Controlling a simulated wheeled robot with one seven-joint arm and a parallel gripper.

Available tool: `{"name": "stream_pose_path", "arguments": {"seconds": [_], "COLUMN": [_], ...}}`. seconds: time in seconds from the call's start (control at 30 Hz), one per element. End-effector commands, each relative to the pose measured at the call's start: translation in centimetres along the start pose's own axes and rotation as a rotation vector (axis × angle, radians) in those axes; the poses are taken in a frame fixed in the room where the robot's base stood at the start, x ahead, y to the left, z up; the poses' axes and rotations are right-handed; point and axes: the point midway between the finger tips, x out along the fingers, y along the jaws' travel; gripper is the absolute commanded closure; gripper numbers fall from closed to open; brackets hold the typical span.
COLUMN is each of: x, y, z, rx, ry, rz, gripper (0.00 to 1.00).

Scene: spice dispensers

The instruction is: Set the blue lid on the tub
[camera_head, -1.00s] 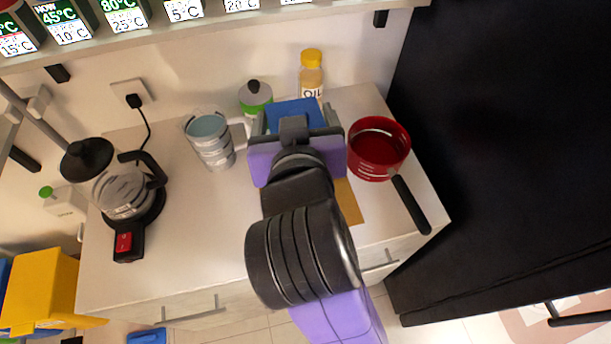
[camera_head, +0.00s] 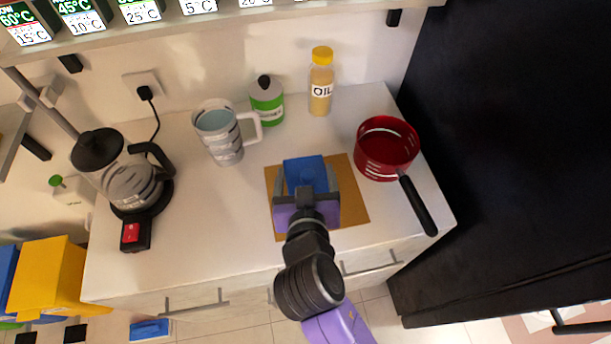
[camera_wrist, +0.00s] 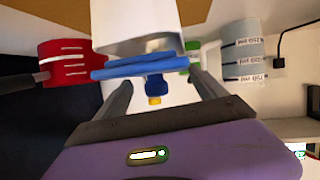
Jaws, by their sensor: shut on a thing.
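The blue lid (camera_head: 305,170) is held flat between the fingers of my gripper (camera_head: 307,182), above the brown board (camera_head: 352,205). In the wrist view, the blue lid (camera_wrist: 140,66) lies right at the rim of the white tub (camera_wrist: 135,28). That view is upside down, so the lid is on the tub's upper side. The lid looks slightly tilted to the rim, and I cannot tell whether it is fully seated. In the head view the tub is hidden under the lid and gripper.
A red pot (camera_head: 386,150) with a black handle stands right of the board. A mug (camera_head: 222,135), a green-and-white bottle (camera_head: 267,102) and an oil bottle (camera_head: 321,85) stand behind. A coffee maker (camera_head: 125,180) is at the left. The counter between it and the board is clear.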

Motion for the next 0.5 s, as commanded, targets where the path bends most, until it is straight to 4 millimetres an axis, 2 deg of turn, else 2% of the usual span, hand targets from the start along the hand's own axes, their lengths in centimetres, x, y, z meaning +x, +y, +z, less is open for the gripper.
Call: {"name": "stream_pose_path", "arguments": {"seconds": [0.1,0.5], "x": [0.30,0.51], "y": [-0.06,-0.09], "z": [0.74,1.23], "rx": [0.000,0.001], "ry": [0.001,0.001], "rz": [0.000,0.000], "gripper": [0.81,0.81]}}
